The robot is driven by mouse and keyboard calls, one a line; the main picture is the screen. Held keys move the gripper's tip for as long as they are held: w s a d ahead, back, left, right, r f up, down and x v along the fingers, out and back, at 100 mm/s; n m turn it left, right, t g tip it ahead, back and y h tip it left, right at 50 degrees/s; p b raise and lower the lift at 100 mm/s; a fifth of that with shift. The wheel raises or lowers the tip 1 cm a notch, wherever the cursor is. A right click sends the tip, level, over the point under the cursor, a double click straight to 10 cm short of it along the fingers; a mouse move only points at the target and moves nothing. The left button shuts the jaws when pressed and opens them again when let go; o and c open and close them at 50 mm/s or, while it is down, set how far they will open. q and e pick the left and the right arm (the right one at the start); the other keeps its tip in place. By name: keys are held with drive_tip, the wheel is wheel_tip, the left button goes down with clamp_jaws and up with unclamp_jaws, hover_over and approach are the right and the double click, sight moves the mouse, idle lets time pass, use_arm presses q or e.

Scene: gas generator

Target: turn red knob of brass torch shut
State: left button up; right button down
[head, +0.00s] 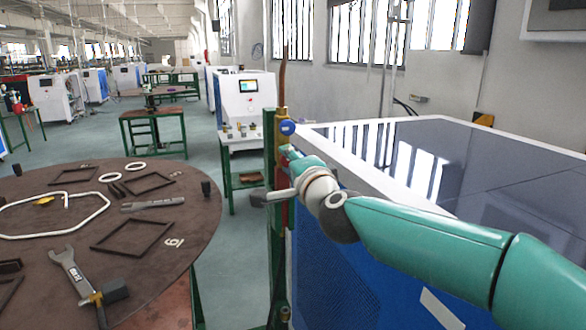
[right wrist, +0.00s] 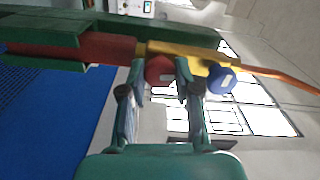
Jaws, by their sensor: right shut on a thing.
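The brass torch stands upright in a green holder (head: 275,160) in the head view, its brass body (head: 282,115) above the holder and a thin copper tube (head: 283,75) on top. Its blue knob (head: 287,128) shows there. My right gripper (head: 287,152) reaches it from the right, just below the blue knob. In the right wrist view the torch lies across the top, with a red handle (right wrist: 100,49) and brass body (right wrist: 195,52). My right gripper (right wrist: 160,72) is shut on the red knob (right wrist: 158,70), with the blue knob (right wrist: 222,79) just outside the fingers. My left gripper is not seen.
A round brown table (head: 205,225) with a wrench (head: 72,270), frames and rings stands at the left. A large blue and white cabinet (head: 330,275) with a dark glossy top is close at the right. A white machine (head: 245,100) stands behind the torch.

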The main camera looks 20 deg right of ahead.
drive_tip(key=shift+f+m+b, duration=0.2)
drive_tip(key=shift+m+b, duration=0.15)
drive_tip(key=shift+m, duration=0.65)
drive_tip(key=c, duration=0.8)
unclamp_jaws()
drive_tip(key=shift+c, duration=0.2)
drive_tip(key=shift+r, duration=0.1)
drive_tip(key=shift+s, duration=0.1)
